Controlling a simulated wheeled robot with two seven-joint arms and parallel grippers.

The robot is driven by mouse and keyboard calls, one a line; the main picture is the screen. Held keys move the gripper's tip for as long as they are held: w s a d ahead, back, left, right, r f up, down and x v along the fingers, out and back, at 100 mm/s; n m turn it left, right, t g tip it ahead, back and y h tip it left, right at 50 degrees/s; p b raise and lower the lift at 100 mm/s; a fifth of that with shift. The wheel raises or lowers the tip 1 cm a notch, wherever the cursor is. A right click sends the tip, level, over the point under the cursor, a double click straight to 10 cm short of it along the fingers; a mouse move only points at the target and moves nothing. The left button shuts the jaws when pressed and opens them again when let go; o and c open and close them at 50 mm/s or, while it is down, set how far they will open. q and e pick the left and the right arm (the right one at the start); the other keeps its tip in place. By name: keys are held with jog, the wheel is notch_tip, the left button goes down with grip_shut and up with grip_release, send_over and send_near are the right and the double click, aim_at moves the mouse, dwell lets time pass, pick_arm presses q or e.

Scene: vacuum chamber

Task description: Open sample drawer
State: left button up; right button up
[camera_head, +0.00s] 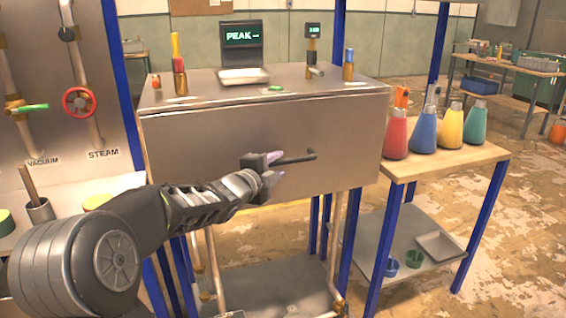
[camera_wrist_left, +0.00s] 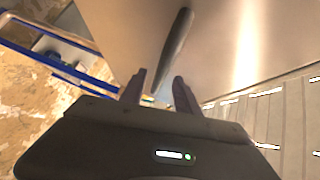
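The sample drawer (camera_head: 345,135) is the wide brushed-metal front under the bench top, and it looks closed. Its dark bar handle (camera_head: 298,158) sticks out near the middle of the front. My left gripper (camera_head: 272,172) is at the left end of this handle. In the left wrist view the handle (camera_wrist_left: 177,42) runs down toward the space between my two fingers (camera_wrist_left: 160,88). The fingers stand apart, with a gap visible beside the bar, so they do not look clamped on it. My right gripper is not in view.
On the bench top (camera_head: 310,88) stand a screen reading PEAK (camera_head: 241,36), a small tray (camera_head: 243,76) and small bottles. A wooden side table (camera_head: 447,158) with several coloured flasks stands close on the right. A panel with a red valve wheel (camera_head: 80,102) is on the left.

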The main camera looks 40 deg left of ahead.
aim_at(280, 163)
pick_arm(q)
jog(key=shift+x, duration=2)
grip_shut()
